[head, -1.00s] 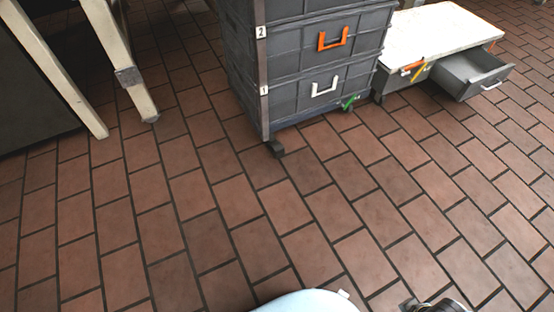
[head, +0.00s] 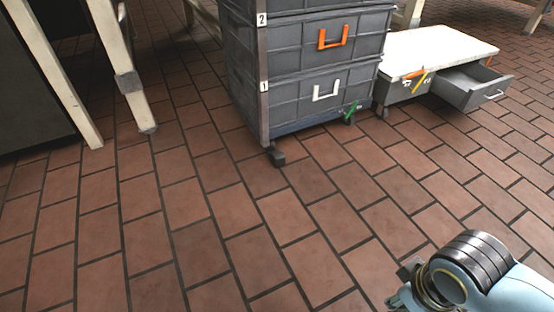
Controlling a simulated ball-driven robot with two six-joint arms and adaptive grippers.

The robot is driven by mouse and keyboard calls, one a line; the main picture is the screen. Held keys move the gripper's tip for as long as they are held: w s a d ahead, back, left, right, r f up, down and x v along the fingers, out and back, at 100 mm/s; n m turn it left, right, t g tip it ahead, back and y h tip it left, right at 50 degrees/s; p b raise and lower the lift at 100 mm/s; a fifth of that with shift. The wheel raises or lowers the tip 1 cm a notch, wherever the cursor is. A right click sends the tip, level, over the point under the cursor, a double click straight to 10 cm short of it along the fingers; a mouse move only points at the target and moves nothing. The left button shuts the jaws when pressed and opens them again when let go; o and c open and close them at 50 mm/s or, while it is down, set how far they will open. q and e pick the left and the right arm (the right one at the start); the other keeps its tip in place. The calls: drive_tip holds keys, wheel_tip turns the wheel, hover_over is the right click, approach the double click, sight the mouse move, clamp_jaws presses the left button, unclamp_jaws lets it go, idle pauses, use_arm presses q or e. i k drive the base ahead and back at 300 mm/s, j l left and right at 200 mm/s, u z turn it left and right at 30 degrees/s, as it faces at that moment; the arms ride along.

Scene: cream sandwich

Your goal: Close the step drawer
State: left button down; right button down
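The step drawer (head: 468,97) is a grey drawer with a pale handle (head: 494,95). It stands pulled out of the right part of a low step with a white top (head: 440,50), at the upper right of the head view. Its inside shows and looks empty. My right arm comes in at the lower right, far from the drawer, with a light blue link and a dark round joint. I cannot make out its gripper fingers. My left gripper is out of view.
A grey drawer cabinet (head: 310,80) with orange and white handles and number labels stands left of the step, on casters. Cream table legs (head: 124,75) stand at the left. The brown tiled floor (head: 330,215) in front is clear.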

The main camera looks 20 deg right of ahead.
sight(466, 85)
drive_tip(key=l, duration=0.55)
drive_tip(key=l+z, duration=0.25)
drive_tip(key=l, duration=0.15)
drive_tip(key=i+l+z, duration=0.2)
drive_tip(key=l, duration=0.15)
drive_tip(key=i+l+z, duration=0.1)
drive_tip(key=l+z, duration=0.15)
drive_tip(key=l, duration=0.15)
drive_tip(key=i+l+z, duration=0.25)
drive_tip(key=k+l+z, duration=0.1)
drive_tip(key=z, duration=0.9)
